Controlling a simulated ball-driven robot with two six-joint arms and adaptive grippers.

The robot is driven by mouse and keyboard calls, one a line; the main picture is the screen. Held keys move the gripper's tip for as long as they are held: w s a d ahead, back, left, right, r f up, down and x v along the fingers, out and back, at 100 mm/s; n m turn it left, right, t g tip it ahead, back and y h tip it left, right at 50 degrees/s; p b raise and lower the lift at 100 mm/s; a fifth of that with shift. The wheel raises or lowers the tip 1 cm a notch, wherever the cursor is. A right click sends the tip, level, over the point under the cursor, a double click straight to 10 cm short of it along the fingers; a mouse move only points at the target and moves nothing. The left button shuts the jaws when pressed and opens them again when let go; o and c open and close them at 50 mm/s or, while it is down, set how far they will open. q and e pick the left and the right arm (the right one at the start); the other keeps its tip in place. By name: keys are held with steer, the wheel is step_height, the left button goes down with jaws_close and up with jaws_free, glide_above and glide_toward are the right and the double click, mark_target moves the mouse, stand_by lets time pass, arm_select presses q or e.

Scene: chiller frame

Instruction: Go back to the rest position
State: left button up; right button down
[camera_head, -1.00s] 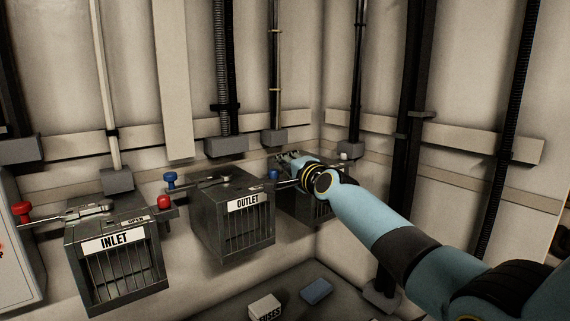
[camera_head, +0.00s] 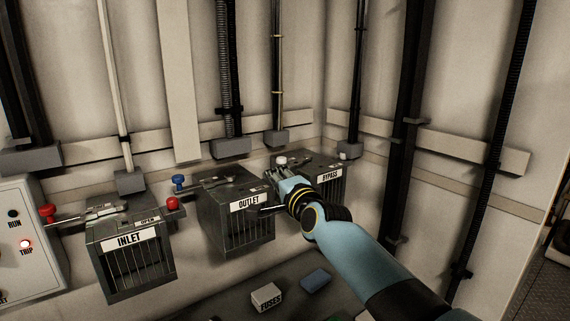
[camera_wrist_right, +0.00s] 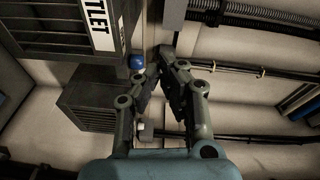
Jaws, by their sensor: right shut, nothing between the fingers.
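My right gripper (camera_head: 272,170) is in front of the gap between the OUTLET box (camera_head: 235,225) and the BYPASS box (camera_head: 328,188). Its hand partly covers the BYPASS box. In the right wrist view the gripper (camera_wrist_right: 162,55) has its fingertips together with nothing between them. The OUTLET box (camera_wrist_right: 70,35) is at the upper left there, with a blue knob (camera_wrist_right: 136,62) beside the fingers. A second dark box (camera_wrist_right: 85,98) lies below it. My left gripper is in neither view.
The INLET box (camera_head: 130,265) carries a lever with red knobs. A blue knob (camera_head: 178,181) is on the OUTLET lever. A panel (camera_head: 20,235) with a lit TRIP lamp is at far left. A FUSES box (camera_head: 266,296) and a blue block (camera_head: 316,280) lie below. Pipes run along the walls.

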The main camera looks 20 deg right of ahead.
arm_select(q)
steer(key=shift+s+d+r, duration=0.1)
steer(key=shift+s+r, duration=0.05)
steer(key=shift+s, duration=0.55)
arm_select(e)
steer(key=shift+s+a, duration=0.15)
steer(key=shift+a, duration=0.25)
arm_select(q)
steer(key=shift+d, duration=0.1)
